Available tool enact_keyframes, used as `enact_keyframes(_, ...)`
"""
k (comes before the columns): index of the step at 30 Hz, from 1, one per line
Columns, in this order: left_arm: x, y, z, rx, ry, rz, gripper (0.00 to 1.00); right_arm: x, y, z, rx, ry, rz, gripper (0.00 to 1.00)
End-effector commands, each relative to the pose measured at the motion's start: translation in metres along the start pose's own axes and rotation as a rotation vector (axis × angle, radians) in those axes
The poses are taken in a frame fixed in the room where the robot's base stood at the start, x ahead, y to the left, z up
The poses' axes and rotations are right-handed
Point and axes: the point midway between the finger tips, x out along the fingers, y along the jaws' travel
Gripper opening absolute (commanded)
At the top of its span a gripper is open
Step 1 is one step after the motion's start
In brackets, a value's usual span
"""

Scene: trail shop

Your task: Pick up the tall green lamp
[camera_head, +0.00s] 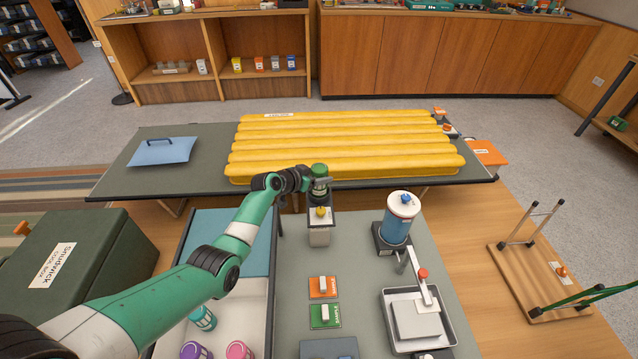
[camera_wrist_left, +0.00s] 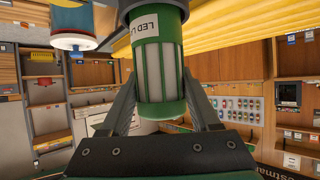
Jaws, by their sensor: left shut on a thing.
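The tall green lamp (camera_head: 320,170) is between the fingers of my left gripper (camera_head: 309,182), which is shut on it. In the left wrist view the lamp (camera_wrist_left: 158,70) has a green body with pale ribbed sides and a white label reading "LED L…". A finger of the gripper (camera_wrist_left: 160,105) lies on each side of it. In the head view the lamp shows above the back of the grey counter, in front of the yellow pad. The gripper partly covers it. My right gripper is in neither view.
A grey device with a yellow knob (camera_head: 319,213) stands just below the lamp in the picture. A blue canister (camera_head: 397,222) and a grey tray (camera_head: 450,335) are to the right. A white-floored bin (camera_head: 240,315) holds teal, purple and pink items. A ridged yellow pad (camera_head: 340,145) lies behind.

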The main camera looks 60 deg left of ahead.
Motion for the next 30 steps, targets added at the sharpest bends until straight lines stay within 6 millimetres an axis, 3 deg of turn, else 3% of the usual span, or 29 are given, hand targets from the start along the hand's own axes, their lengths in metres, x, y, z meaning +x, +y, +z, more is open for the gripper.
enact_keyframes(11,-0.002,0.000,-0.004,0.001,0.004,-0.001,0.00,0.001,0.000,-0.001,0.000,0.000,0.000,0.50)
enact_keyframes(19,-0.018,-0.001,-0.036,0.002,0.005,-0.002,0.00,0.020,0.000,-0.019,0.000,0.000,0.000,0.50)
enact_keyframes(23,-0.045,0.012,-0.051,0.002,0.004,-0.001,0.00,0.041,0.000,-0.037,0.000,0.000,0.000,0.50)
enact_keyframes(27,-0.089,0.032,-0.075,0.003,0.004,0.001,0.00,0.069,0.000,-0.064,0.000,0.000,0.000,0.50)
enact_keyframes(30,-0.112,0.047,-0.072,0.000,-0.001,0.002,0.00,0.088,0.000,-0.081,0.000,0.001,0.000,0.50)
